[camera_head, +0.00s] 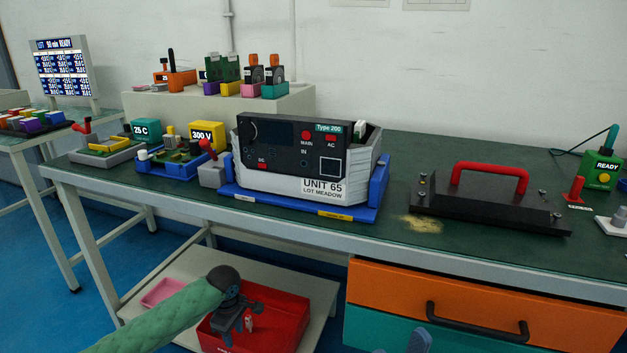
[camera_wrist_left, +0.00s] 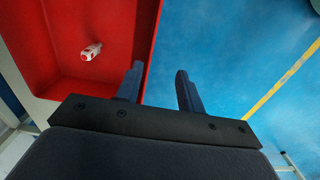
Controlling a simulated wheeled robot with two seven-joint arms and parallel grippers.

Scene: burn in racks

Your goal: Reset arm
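My left arm comes in from the lower left of the head view, sleeved in green. Its dark gripper (camera_head: 230,325) hangs in front of the red bin (camera_head: 285,328) on the lower shelf. In the left wrist view the two fingers (camera_wrist_left: 158,82) stand apart with nothing between them. The red bin (camera_wrist_left: 60,40) is on the left there, with a small white and red object (camera_wrist_left: 91,52) lying in it, apart from the fingers. A blue-grey piece (camera_head: 418,341) at the bottom edge of the head view may be part of my right gripper; its fingers cannot be made out.
The green-topped bench (camera_head: 400,165) holds a UNIT 65 device (camera_head: 290,150) in a blue tray, and a black plate with a red handle (camera_head: 490,178). Orange and teal drawers (camera_head: 480,290) are below. A pink tray (camera_head: 163,292) is on the lower shelf. Blue floor (camera_wrist_left: 230,50) is open.

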